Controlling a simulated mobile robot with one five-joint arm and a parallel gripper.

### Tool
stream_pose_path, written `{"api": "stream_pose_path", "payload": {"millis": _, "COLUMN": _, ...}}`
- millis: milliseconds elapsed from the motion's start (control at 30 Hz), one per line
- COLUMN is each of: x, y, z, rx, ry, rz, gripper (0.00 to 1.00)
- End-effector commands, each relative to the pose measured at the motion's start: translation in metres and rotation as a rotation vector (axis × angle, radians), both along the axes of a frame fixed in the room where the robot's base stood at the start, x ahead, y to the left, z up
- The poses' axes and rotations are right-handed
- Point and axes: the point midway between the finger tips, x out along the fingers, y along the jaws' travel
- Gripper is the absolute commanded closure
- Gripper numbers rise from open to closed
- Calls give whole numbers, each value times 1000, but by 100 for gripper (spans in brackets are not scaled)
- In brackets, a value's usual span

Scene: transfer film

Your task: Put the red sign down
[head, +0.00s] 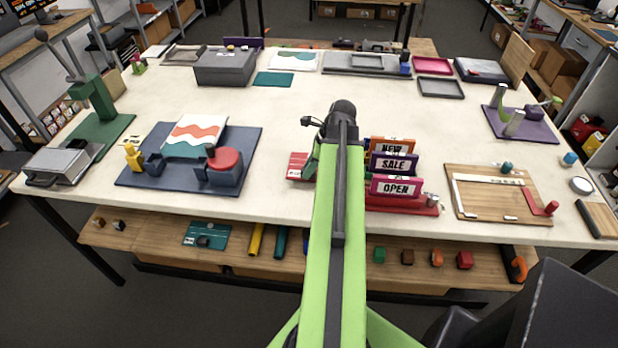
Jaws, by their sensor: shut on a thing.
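The red sign (298,166) with pale lettering shows just left of my arm, low over the white table. Its right part is hidden behind my arm. My gripper (311,157) is at the sign and shut on it; the fingertips are mostly hidden by the arm. I cannot tell whether the sign touches the table. To the right, a sign rack (428,209) with a red base holds an orange NEW sign (391,143), a purple SALE sign (393,164) and a pink-red OPEN sign (396,188), all upright.
A navy board (240,145) with a printed sheet and a red round pad lies to the left. A wooden board (480,205) lies to the right. Trays (440,88) and a grey box (226,68) stand at the back. The table's middle beyond my gripper is clear.

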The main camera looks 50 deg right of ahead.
Motion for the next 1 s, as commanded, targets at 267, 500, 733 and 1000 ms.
{"api": "stream_pose_path", "payload": {"millis": 267, "x": 0, "y": 0, "z": -24, "rx": 0, "ry": 0, "rz": 1, "gripper": 100}}
{"api": "stream_pose_path", "payload": {"millis": 500, "x": 1, "y": 1, "z": -30, "rx": 0, "ry": 0, "rz": 1, "gripper": 100}}
{"api": "stream_pose_path", "payload": {"millis": 733, "x": 1, "y": 1, "z": -27, "rx": 0, "ry": 0, "rz": 2, "gripper": 52}}
{"api": "stream_pose_path", "payload": {"millis": 1000, "x": 1, "y": 1, "z": -26, "rx": 0, "ry": 0, "rz": 2, "gripper": 52}}
